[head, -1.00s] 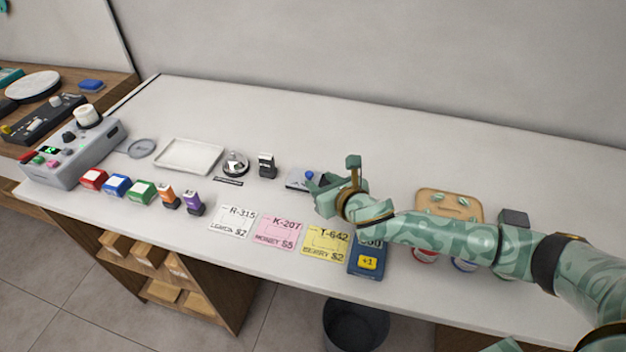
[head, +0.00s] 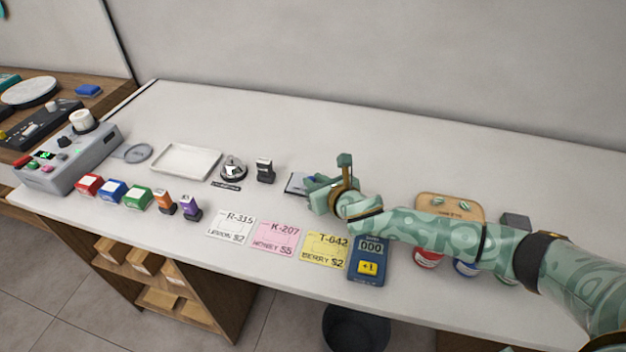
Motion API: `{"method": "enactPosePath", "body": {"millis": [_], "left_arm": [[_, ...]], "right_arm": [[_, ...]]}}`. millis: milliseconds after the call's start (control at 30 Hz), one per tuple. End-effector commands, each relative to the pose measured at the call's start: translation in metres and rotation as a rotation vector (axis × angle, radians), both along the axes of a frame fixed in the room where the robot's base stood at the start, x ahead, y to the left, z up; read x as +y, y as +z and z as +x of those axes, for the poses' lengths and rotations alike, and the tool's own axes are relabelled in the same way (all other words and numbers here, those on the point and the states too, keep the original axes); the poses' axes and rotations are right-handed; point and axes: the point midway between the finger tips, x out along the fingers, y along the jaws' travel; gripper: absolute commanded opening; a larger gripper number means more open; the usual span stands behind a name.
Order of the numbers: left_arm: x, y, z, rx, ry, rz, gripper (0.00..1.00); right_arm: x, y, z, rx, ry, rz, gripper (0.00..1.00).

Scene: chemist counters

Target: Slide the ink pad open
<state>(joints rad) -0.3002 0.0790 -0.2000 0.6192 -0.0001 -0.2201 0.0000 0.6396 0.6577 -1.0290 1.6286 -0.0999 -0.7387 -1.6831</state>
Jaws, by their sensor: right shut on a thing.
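The ink pad (head: 294,186) is a small, flat, dark-edged case on the white counter, right of the black stamp. Its right part is hidden behind my right gripper (head: 312,189), and only a bit of blue shows at the fingers. My right gripper is low at the pad, shut on part of it. Exactly which part it holds, and how far the lid is open, cannot be told. My left gripper is not in view.
Left of the pad stand a black stamp (head: 264,170), a bell (head: 233,168) and a white tray (head: 186,161). In front lie paper cards (head: 277,237) and a blue counter device (head: 369,260). A wooden board (head: 450,205) lies right, behind my arm. The counter behind the pad is clear.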

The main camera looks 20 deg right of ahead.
Motion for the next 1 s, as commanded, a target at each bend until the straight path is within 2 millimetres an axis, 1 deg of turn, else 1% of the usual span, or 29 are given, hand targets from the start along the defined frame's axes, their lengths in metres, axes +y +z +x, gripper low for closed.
{"method": "enactPosePath", "body": {"millis": [33, 100, 200, 267, 367, 600, 633, 700, 1000], "left_arm": [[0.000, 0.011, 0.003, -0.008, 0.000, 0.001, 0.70], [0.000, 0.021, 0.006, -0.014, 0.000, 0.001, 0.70], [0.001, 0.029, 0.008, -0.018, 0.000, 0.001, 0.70], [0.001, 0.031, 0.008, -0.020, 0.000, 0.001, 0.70], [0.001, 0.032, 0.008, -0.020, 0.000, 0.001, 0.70], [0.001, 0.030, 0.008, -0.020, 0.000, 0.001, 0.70], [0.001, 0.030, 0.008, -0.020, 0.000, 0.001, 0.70], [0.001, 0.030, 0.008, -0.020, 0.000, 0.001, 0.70], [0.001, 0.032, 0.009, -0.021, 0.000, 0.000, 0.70]], "right_arm": [[-0.011, 0.004, -0.007, 0.005, -0.005, -0.008, 0.00], [-0.024, 0.005, -0.016, 0.004, -0.005, -0.010, 0.00], [-0.039, 0.004, -0.026, 0.004, -0.004, -0.007, 0.00], [-0.045, 0.003, -0.030, 0.004, -0.004, -0.007, 0.00], [-0.049, 0.001, -0.034, 0.004, -0.002, -0.005, 0.00], [-0.049, 0.000, -0.033, 0.003, -0.001, -0.003, 0.00], [-0.049, -0.001, -0.033, 0.003, -0.001, -0.003, 0.22], [-0.049, -0.001, -0.033, 0.003, -0.001, -0.004, 0.39], [-0.049, 0.002, -0.033, 0.003, -0.001, -0.004, 0.39]]}}
